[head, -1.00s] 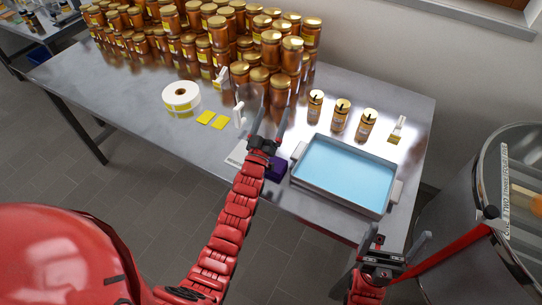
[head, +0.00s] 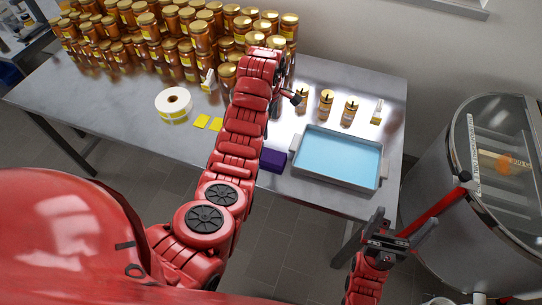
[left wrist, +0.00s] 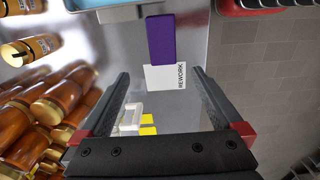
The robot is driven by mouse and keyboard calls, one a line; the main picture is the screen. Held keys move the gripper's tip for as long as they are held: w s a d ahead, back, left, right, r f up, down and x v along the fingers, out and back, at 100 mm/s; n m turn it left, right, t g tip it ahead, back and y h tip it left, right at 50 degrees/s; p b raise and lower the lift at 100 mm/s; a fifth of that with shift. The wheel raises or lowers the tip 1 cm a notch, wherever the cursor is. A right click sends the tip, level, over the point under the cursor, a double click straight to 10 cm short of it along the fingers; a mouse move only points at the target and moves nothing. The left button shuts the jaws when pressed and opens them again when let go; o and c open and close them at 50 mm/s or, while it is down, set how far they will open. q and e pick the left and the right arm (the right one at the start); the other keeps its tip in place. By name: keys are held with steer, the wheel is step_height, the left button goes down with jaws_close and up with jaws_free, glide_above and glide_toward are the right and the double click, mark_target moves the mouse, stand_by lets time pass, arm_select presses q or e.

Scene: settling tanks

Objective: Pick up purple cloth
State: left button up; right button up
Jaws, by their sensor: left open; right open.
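The purple cloth (head: 273,160) is a small folded block on the metal table, at the left end of the blue-filled tray (head: 337,158). In the left wrist view the cloth (left wrist: 160,38) lies ahead of the fingertips, touching or overlapping a white card marked REWORK (left wrist: 165,77). My left gripper (left wrist: 160,76) is open and empty, its fingers spread on either side of the card in that view. In the head view my left arm hides most of that gripper and the card. My right gripper (head: 403,226) is open and empty, in front of the table's right end.
Several honey jars (head: 150,35) crowd the table's back left. Three small jars (head: 326,103) stand behind the tray. A label roll (head: 173,103) and yellow labels (head: 208,123) lie to the left. A steel drum (head: 470,190) stands right of the table.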

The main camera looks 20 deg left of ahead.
arm_select(q)
steer(key=b, duration=1)
glide_above(271, 156)
steer(key=f, duration=1)
steer(key=shift+w+a+f, duration=0.2)
steer(key=shift+f, duration=0.85)
steer(key=f+p, duration=0.3)
steer(key=f, duration=0.1)
steer(key=shift+s+d+p, duration=0.25)
steer(key=shift+p, duration=0.1)
steer(key=shift+w+f, duration=0.1)
steer(key=shift+f, duration=0.55)
steer(key=c, duration=1.3)
steer(key=shift+r, duration=0.15)
